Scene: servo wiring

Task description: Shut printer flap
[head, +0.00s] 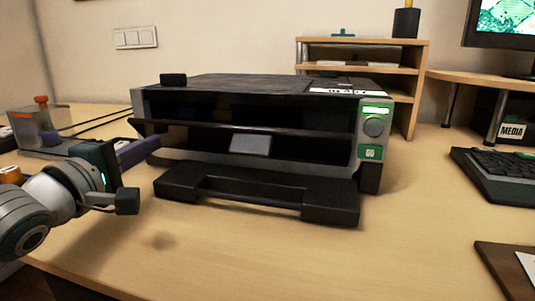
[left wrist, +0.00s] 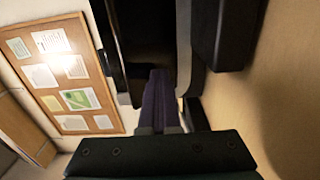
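The printer (head: 372,103) is a dark box with grey side trim, standing on the desk in the middle of the head view. Its front is open onto a dark inside. A thin dark panel, seemingly the flap (head: 240,127), stands out level across the opening, so it looks open. A black tray (head: 258,190) juts out below it. My left gripper (head: 127,200) is just left of the tray, low over the desk and apart from it. My right gripper is not in view.
A green GO button (head: 370,153) and a knob are on the printer's right front. A keyboard (head: 500,172) is at right. The desk in front is clear.

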